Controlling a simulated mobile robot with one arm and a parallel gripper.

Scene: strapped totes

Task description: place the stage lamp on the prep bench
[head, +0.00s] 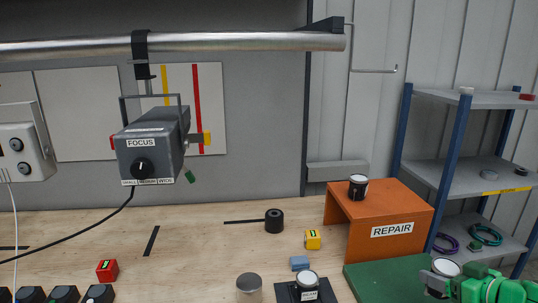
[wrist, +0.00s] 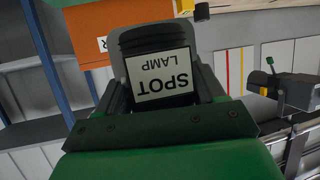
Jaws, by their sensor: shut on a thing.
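My gripper (head: 450,284) is at the lower right in the head view, over the green mat. It is shut on a dark can with a pale top, the lamp (head: 445,266). In the wrist view its label reads SPOT LAMP (wrist: 165,75), upside down, between the fingers of my gripper (wrist: 162,98). A grey stage light marked FOCUS (head: 150,145) hangs from a metal rail; it also shows in the wrist view (wrist: 290,92). The wooden bench (head: 200,225) spans the lower head view. Whether the held lamp touches the mat is unclear.
An orange REPAIR stand (head: 400,212) bears a similar can (head: 358,187). Another can (head: 307,282) sits on a dark pad in front. The green mat (head: 375,275) is beside it. A blue-posted shelf (head: 450,170) stands right. Small blocks and a black roll (head: 274,221) lie on the bench.

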